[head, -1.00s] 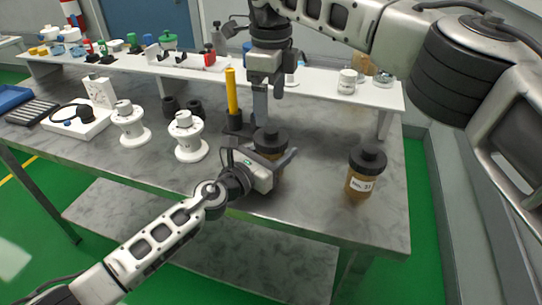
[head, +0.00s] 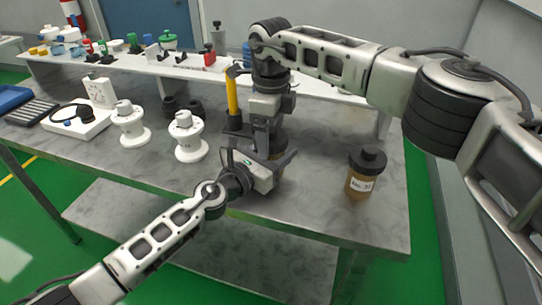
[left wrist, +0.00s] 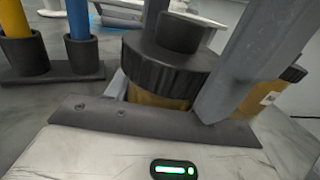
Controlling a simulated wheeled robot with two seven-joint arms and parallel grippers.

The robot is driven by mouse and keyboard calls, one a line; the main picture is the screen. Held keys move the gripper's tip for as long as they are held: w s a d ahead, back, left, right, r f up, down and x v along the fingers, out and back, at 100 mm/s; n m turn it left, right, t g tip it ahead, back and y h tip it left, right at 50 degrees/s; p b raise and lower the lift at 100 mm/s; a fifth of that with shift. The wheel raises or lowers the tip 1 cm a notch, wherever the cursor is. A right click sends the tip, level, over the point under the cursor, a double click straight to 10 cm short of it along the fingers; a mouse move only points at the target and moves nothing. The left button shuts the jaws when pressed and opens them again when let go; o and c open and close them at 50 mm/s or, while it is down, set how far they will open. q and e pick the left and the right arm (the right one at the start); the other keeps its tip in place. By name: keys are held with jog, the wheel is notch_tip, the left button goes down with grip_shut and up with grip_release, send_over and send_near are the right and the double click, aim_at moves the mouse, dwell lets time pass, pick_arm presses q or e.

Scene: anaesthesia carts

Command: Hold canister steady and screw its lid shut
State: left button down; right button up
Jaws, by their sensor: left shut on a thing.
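An amber canister (left wrist: 150,95) with a ribbed black lid (left wrist: 165,68) stands upright in the left wrist view, the lid's narrower knob on top. My left gripper (head: 264,170) is shut around the canister's body on the table, coming from the front left. In the head view the canister and lid are mostly hidden behind my grippers. My right gripper (head: 262,145) points straight down at the lid from above. Its fingertips overlap the lid, and I cannot tell whether they touch or grip it.
A second amber canister with a black lid and label (head: 362,175) stands to the right on the grey table (head: 310,215). A yellow rod in a black holder (head: 232,95) is close behind left. White spools (head: 187,140) stand left. A white raised shelf (head: 150,62) runs along the back.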

jog(key=c, duration=0.8)
jog(key=o, duration=1.2)
notch_tip(320, 180, up, 12)
pick_arm(q)
jog(key=shift+c, duration=2.4)
grip_release()
